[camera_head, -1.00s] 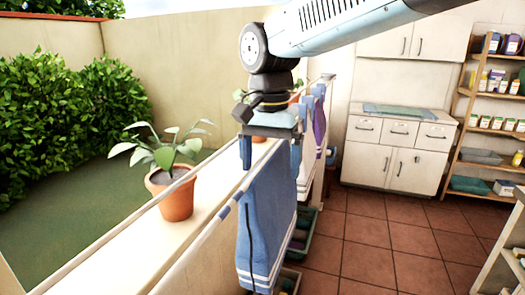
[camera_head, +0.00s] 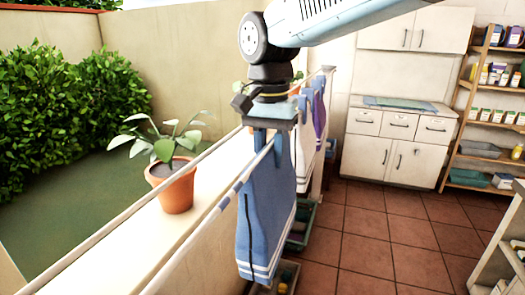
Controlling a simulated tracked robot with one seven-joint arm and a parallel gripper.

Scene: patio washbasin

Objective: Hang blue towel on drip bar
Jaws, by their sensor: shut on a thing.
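The blue towel (camera_head: 265,220), with white stripes near its hem and a dark line down one side, hangs down over the near part of the pale drip bar (camera_head: 222,203). My gripper (camera_head: 268,148) points down at the towel's top edge at the bar, its fingers shut on the towel there. The fingers partly hide the fold. I cannot tell how evenly the towel lies across the bar.
Other cloths, one white (camera_head: 305,140) and one purple (camera_head: 319,112), hang farther along the bar. A potted plant (camera_head: 175,188) stands on the ledge at left. Crates (camera_head: 302,228) sit below the towels. The tiled floor (camera_head: 385,245) at right is open.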

